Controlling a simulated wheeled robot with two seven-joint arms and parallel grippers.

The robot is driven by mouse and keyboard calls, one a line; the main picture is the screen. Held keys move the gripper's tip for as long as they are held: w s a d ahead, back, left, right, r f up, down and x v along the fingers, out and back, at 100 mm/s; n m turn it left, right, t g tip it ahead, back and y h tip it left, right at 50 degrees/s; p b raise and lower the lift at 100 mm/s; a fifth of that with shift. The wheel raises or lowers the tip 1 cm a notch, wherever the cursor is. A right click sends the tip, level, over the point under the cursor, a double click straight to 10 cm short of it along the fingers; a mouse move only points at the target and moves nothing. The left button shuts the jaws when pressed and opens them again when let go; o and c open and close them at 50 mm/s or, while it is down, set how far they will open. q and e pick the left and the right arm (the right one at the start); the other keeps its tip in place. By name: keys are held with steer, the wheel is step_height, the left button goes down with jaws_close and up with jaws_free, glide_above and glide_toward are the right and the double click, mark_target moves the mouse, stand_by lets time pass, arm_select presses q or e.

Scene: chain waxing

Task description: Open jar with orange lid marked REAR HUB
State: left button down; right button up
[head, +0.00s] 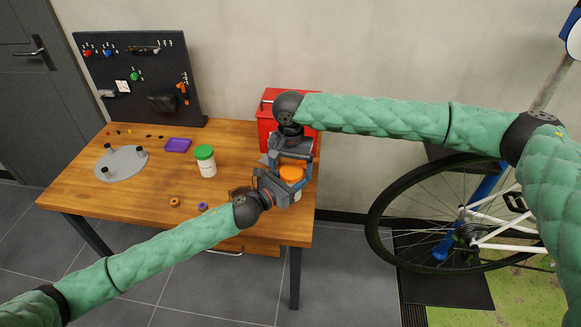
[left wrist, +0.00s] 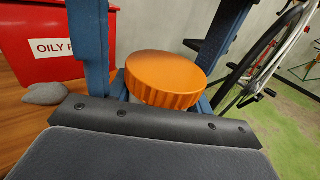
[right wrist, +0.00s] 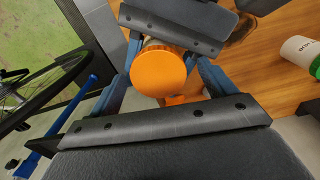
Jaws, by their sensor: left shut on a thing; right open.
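The jar's orange lid (head: 291,174) is in the head view near the table's right end, between my two grippers. The ribbed lid (left wrist: 165,78) is close up in the left wrist view, and its top (right wrist: 158,70) faces the right wrist camera. My left gripper (head: 283,186) is shut around the jar body, below the lid. My right gripper (head: 292,160) is above and behind the jar, open, with its fingers on either side of the lid and no clear grip. Most of the jar body and any REAR HUB marking are hidden.
A white jar with a green lid (head: 205,160) stands left of my grippers. A red bin (head: 267,122) is behind them. A purple tray (head: 178,145), a grey round plate (head: 122,165) and small rings (head: 174,202) lie on the table (head: 90,192). A bicycle wheel (head: 378,235) stands at right.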

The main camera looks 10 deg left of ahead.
steer(key=shift+r, duration=0.1)
step_height(320, 180, up, 4)
steer(key=shift+r, duration=0.1)
steer(key=shift+c, duration=1.4)
steer(key=shift+s+a+f, duration=0.15)
steer(key=shift+s+f, duration=0.3)
steer(key=shift+f, duration=0.15)
steer(key=shift+s+a+r, duration=0.1)
steer(key=shift+a, duration=0.25)
steer(key=shift+n, duration=0.4)
steer(key=r, duration=0.3)
steer(key=w+r, duration=0.1)
steer(key=shift+w+d+r, duration=0.1)
steer(key=shift+d+r, duration=0.2)
steer(key=shift+d, duration=0.25)
steer(key=shift+f, duration=4.05)
